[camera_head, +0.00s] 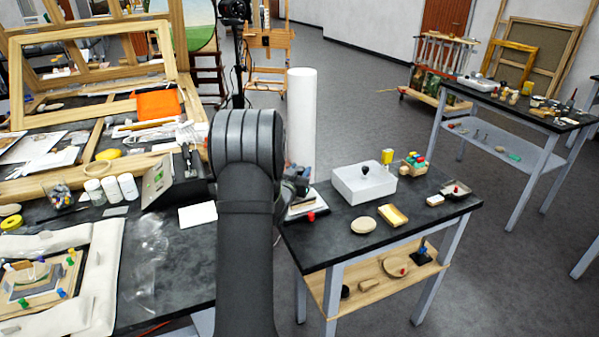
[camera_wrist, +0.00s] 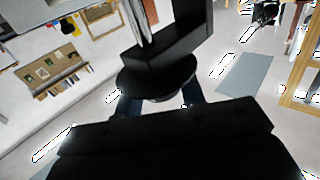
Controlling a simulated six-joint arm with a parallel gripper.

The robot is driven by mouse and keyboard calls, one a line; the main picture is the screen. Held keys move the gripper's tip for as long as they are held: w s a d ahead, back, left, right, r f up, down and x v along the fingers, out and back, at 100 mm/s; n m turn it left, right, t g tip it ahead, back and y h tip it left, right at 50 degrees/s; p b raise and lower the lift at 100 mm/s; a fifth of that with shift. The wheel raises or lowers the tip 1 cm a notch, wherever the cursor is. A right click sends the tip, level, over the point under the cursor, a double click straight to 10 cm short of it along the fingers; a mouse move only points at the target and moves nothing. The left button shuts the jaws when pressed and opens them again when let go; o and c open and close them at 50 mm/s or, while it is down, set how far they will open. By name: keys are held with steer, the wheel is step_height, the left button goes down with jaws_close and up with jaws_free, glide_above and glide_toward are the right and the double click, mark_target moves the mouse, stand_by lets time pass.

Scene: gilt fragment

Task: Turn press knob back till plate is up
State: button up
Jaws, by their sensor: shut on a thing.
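In the wrist view my gripper (camera_wrist: 157,100) is closed around a dark round knob (camera_wrist: 155,78), with a finger on either side. A black press frame (camera_wrist: 178,42) and a bright metal post (camera_wrist: 138,22) show beside the knob. In the head view my arm hides most of the press; a pale base (camera_head: 303,208) with a red part on its front edge shows to the right of my arm, on the small dark table. A dark bluish cluster sits above this base, too small to separate gripper from press. The plate's height cannot be made out.
A tall white cylinder (camera_head: 301,120) stands close behind the press. The small table (camera_head: 335,232) also holds a white box (camera_head: 364,184), a round beige disc (camera_head: 362,225) and a yellow block (camera_head: 393,215). A cluttered bench with frames and jars is at left.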

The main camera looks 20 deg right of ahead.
steer(key=o, duration=1)
steer(key=shift+a, duration=0.1)
steer(key=v, duration=1.7)
steer(key=shift+s+r, duration=0.1)
steer(key=shift+s, duration=0.1)
steer(key=shift+c, duration=0.2)
